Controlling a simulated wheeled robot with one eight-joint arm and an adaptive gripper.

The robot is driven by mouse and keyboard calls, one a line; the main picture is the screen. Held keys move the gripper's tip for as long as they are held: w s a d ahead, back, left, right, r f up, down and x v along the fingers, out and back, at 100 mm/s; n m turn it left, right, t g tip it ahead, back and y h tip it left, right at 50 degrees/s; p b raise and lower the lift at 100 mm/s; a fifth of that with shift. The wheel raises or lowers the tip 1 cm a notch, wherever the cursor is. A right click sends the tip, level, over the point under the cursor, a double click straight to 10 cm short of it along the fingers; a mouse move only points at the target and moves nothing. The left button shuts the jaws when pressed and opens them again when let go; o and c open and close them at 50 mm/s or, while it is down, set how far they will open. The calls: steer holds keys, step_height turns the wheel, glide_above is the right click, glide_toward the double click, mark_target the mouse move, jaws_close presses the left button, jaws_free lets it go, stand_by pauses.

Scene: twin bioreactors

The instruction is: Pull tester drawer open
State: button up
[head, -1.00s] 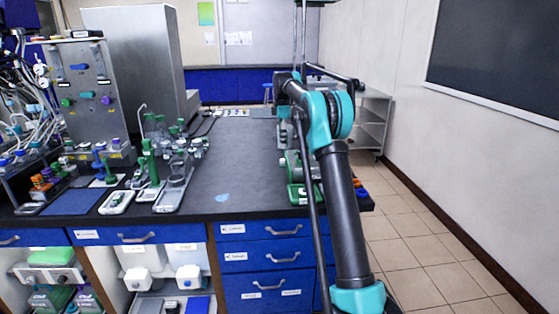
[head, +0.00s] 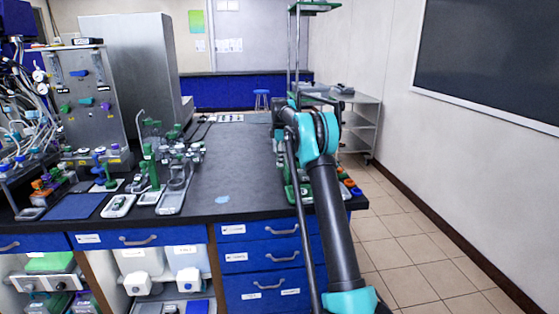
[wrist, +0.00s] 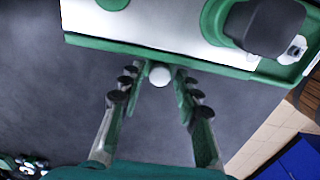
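In the wrist view a white drawer-like body with a green front edge (wrist: 130,47) lies across the top. I take it for the tester drawer. A small round white knob (wrist: 159,75) sticks out from its front. My gripper (wrist: 160,82) has its two fingers apart, one on each side of the knob, with what look like narrow gaps between. Whether either finger touches the knob is hard to tell. In the head view my arm hides the gripper and most of the green equipment (head: 297,192) at the bench's right end.
The dark bench top (head: 235,165) is clear in the middle. Pumps and stands (head: 172,180) fill its left side. Blue bench drawers (head: 262,256) are closed below. A grey shelf unit (head: 350,125) stands behind, and tiled floor (head: 420,250) is free at the right.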

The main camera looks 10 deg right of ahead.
jaws_close()
steer(key=a, duration=1.1)
steer(key=shift+o, duration=1.8)
jaws_free()
step_height(320, 180, up, 12)
